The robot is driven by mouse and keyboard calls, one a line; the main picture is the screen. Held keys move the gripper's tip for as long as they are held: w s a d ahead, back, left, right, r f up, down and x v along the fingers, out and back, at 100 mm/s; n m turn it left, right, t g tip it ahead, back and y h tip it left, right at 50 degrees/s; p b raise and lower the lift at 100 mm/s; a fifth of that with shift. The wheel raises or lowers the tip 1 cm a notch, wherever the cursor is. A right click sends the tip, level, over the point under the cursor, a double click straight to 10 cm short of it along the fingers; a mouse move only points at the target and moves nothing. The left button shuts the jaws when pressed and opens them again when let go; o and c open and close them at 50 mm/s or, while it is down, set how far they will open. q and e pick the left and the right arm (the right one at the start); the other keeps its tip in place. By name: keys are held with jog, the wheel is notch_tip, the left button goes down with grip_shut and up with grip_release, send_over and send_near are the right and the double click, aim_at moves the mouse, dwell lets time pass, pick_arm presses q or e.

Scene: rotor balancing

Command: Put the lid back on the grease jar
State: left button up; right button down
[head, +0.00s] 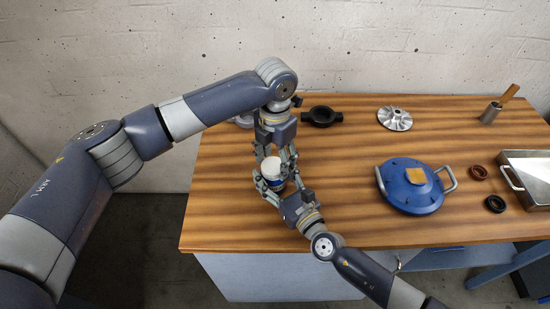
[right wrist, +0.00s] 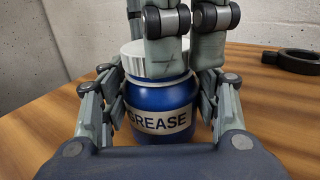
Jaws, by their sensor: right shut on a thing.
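The blue grease jar (right wrist: 160,122) with a "GREASE" label stands upright at the left part of the workbench. It also shows in the head view (head: 272,185). My right gripper (head: 273,186) is shut around the jar's body. The white ribbed lid (right wrist: 133,62) is at the jar's mouth, and its white top shows in the head view (head: 271,165). I cannot tell whether it is fully seated. My left gripper (head: 274,157) points down at the lid, its fingers beside and partly in front of it. Whether they press on the lid is hidden.
On the wooden workbench (head: 345,225), a black ring-shaped part (head: 321,116) and a silver impeller (head: 394,118) lie at the back.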

dwell(0.3)
pick_arm(q)
jog(key=shift+r, duration=2.3)
jog(key=shift+c, duration=0.4)
